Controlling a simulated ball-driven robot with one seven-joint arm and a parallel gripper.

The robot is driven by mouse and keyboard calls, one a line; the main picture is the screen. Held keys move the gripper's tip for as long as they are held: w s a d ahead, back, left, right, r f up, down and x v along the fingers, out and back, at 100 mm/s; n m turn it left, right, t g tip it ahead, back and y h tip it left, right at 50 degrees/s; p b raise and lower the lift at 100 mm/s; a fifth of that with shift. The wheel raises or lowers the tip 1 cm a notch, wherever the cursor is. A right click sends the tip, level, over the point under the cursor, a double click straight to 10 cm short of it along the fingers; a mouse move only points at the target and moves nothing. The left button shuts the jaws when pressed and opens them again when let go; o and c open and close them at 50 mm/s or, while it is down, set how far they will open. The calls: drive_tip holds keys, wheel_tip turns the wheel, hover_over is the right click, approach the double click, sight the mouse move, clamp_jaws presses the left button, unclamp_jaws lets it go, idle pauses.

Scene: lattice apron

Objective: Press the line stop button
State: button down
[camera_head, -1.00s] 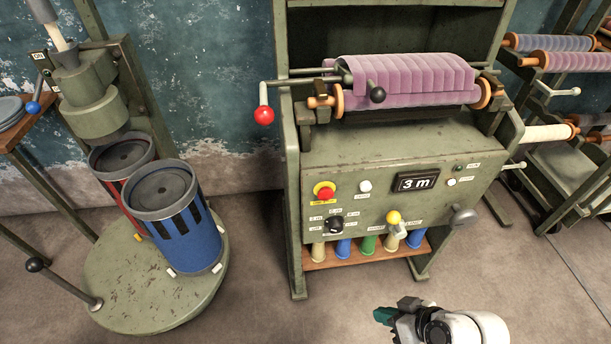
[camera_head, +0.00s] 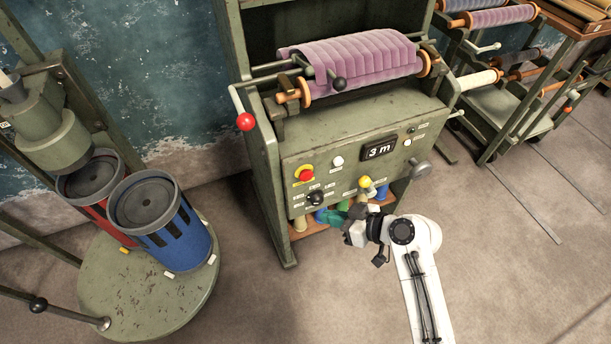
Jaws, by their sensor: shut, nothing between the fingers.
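The green machine's front panel (camera_head: 328,168) faces me. A red button on a yellow base (camera_head: 305,174) sits at the panel's upper left; it looks like the line stop button, though its label is too small to read. A white button (camera_head: 338,161) is to its right, and a black rotary knob (camera_head: 315,198) is below it.
A red-ball lever (camera_head: 246,122) sticks out at the machine's left side. Blue and red drums (camera_head: 160,220) stand on a round platform at left. The floor between is clear.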

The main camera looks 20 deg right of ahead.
sight(306, 174)
drive_tip(key=w+b, duration=0.3)
drive_tip(key=w, duration=0.5)
drive_tip(key=shift+w, duration=0.5)
idle(1.8)
drive_tip(key=shift+w, duration=0.3)
drive_tip(key=shift+w+b, duration=0.35)
drive_tip(key=shift+w, duration=0.1)
idle(0.7)
drive_tip(key=shift+s, duration=0.1)
drive_tip(key=shift+s+p, duration=0.35)
drive_tip(key=shift+s, duration=0.4)
